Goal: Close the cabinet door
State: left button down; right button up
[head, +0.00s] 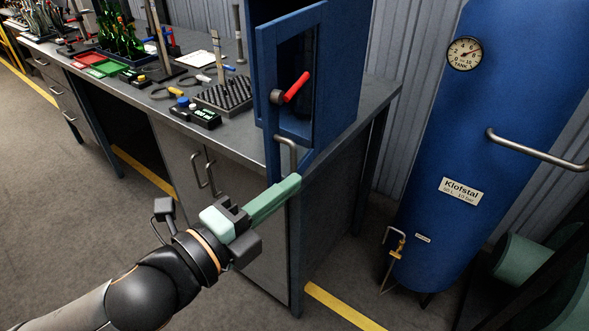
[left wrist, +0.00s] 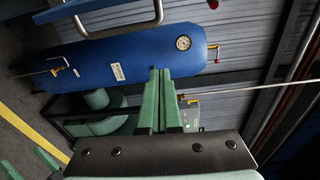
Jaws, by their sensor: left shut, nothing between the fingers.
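The blue cabinet (head: 345,65) stands on the end of the grey workbench. Its blue door (head: 265,90), with a window-like opening, appears swung out toward me, its lower edge hanging past the bench front. A grey bent handle (head: 292,152) shows low at the door. A red-handled lever (head: 296,87) shows at the opening; I cannot tell whether it is on the door or inside. My left gripper (head: 294,184) is shut and empty, its green fingertips just below the handle; contact is unclear.
A blue pressure tank (head: 480,130) with a gauge and a side rail stands at the right. The bench (head: 225,140) carries a peg block (head: 224,95), green bottles (head: 120,38) and small tools left of the cabinet. The floor in front is clear.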

aim_at(292, 157)
pick_arm(q)
jog(key=shift+w+d+b, duration=0.2)
jog(key=shift+w+b, duration=0.75)
jog(key=shift+w, duration=0.25)
jog(key=shift+w+d+b, duration=0.25)
jog(key=shift+w+b, duration=0.7)
jog(key=shift+w, duration=0.25)
jog(key=shift+w+d+b, duration=0.2)
jog(key=shift+w+b, duration=0.75)
jog(key=shift+w, duration=0.25)
pick_arm(e)
jog(key=shift+n+y, duration=0.3)
jog(key=shift+w+a+f, duration=0.2)
jog(key=shift+a+f, duration=0.15)
jog(key=shift+f, duration=0.25)
jog(key=shift+w+a+f, duration=0.25)
jog(key=shift+a+f, duration=0.1)
jog(key=shift+f, duration=0.3)
jog(key=shift+w+a+f, duration=0.2)
jog(key=shift+a+f, duration=0.15)
jog(key=shift+f, duration=0.25)
pick_arm(q)
jog(key=shift+a, duration=0.15)
